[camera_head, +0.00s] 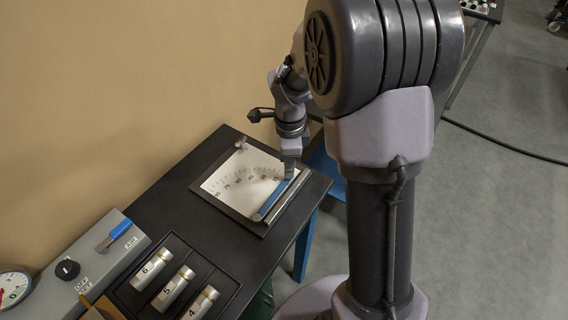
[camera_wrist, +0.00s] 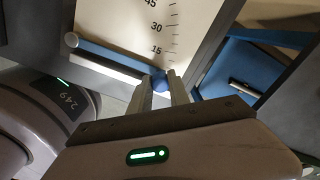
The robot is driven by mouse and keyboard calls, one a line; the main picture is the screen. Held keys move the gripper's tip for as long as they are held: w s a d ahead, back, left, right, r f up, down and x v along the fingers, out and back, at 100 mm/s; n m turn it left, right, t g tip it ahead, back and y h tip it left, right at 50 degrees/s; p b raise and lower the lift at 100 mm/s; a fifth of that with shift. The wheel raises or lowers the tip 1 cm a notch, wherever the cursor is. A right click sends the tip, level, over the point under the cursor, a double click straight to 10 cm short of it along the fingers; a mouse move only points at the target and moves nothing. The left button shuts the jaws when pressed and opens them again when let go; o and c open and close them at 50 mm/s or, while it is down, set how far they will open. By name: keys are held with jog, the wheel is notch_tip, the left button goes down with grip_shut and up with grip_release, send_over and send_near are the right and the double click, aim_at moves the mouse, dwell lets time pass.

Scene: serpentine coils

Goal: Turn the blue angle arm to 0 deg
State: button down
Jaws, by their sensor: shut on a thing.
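The blue angle arm (camera_head: 272,203) lies along the right edge of a white scale plate (camera_head: 236,178) marked in degrees. In the wrist view the blue arm (camera_wrist: 112,61) runs from a pivot at upper left to a round blue end between my fingers. My gripper (camera_head: 290,174) is at its far end, and in the wrist view my gripper (camera_wrist: 161,84) is shut on that blue end. The marks 15, 30 and 45 show on the scale (camera_wrist: 140,20). The arm lies past the 15 mark on the low side; the 0 mark and exact reading are hidden.
The plate sits on a dark bench (camera_head: 165,205) against a tan wall. A rack with several numbered cylinders (camera_head: 172,287) and a grey box with a blue-handled lever (camera_head: 118,231) stand at lower left. A grey bar (camera_head: 291,196) runs beside the blue arm.

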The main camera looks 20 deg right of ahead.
dwell(0.4)
jog(key=c, duration=1.2)
grip_release()
jog(key=shift+s, duration=0.1)
jog(key=shift+c, duration=0.2)
jog(key=shift+r, duration=0.1)
notch_tip(320, 180, up, 17)
jog(key=p, duration=0.5)
jog(key=shift+r, duration=0.15)
